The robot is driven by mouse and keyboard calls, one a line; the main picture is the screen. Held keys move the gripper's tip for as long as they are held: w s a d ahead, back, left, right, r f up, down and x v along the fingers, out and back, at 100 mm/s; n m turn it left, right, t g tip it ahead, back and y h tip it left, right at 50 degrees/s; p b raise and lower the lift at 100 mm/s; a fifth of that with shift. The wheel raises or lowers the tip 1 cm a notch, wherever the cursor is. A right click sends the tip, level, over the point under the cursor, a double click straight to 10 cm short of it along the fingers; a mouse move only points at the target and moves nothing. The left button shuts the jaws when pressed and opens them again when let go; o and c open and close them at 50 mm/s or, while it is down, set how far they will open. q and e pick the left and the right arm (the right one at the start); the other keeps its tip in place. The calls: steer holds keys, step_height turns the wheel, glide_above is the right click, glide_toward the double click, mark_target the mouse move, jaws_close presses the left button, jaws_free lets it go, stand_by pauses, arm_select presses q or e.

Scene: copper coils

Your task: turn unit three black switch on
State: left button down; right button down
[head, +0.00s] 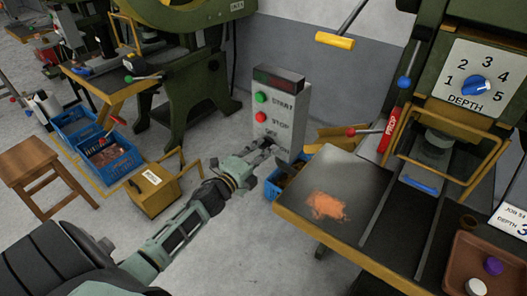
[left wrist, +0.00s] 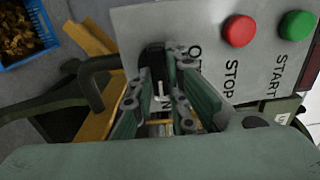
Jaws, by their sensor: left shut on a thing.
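A grey control box (head: 291,110) stands upright at the centre of the head view. It has a green START button (head: 260,97), a red STOP button (head: 260,117) and a dark display (head: 278,78) on top. My left gripper (head: 268,146) reaches the lower part of its face. In the left wrist view the fingers (left wrist: 163,88) are closed around the black switch (left wrist: 152,55), below the STOP end of the panel. The fingers hide part of the switch and its lettering, so its setting is unclear. My right gripper is out of view.
A work table (head: 290,208) with copper-coloured scraps stands to the right, beside a green press with a DEPTH dial (head: 477,85). A yellow box (head: 152,190) and a wooden stool (head: 30,162) are at the left.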

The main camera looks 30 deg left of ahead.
arm_select(q)
steer(key=shift+f, duration=0.1)
steer(key=c, duration=1.7)
jaws_free()
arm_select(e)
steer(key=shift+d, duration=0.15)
arm_select(q)
steer(key=shift+s, duration=0.15)
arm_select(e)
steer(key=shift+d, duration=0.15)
arm_select(q)
steer(key=s, duration=1.1)
steer(key=shift+s+a, duration=0.4)
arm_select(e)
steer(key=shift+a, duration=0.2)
